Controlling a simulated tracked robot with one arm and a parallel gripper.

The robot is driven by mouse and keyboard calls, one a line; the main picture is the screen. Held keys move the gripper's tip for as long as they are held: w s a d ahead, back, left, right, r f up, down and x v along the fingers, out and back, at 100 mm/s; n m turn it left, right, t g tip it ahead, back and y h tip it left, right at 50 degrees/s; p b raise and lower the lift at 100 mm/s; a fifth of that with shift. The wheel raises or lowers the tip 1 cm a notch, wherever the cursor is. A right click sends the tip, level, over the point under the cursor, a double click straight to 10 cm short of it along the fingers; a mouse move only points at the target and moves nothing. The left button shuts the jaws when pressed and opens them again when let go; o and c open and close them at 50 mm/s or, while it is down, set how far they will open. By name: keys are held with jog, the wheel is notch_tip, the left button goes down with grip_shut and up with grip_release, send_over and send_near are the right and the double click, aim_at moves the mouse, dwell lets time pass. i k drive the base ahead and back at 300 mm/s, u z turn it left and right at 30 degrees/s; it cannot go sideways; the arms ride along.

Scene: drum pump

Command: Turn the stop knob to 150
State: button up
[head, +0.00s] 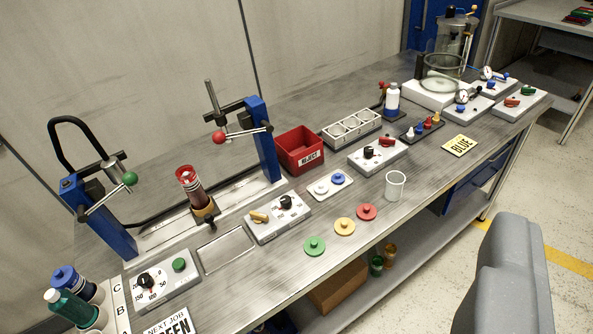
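A grey control box (163,284) stands at the front left of the bench. It carries a black knob (145,281) on a white dial with printed numbers, 150 among them, and a green button (179,264). The pointer's exact setting is too small to read. A second box (279,217) has a black knob (286,201) and a yellow lever, and a third box (378,154) has a black knob (369,152) and a red handle. No label shows which one is the stop knob. My gripper's fingers are not in view.
A large grey shape, probably part of my body, fills the lower right. Blue posts with levers stand behind the boxes. A red reject bin (299,151), a clear cup (395,186), coloured discs and an empty tray (227,249) are on the bench. Bottles stand at the left.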

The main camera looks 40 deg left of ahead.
aim_at(285, 200)
jog(key=u, duration=0.4)
jog(key=i, duration=0.9)
jog(key=u, duration=0.65)
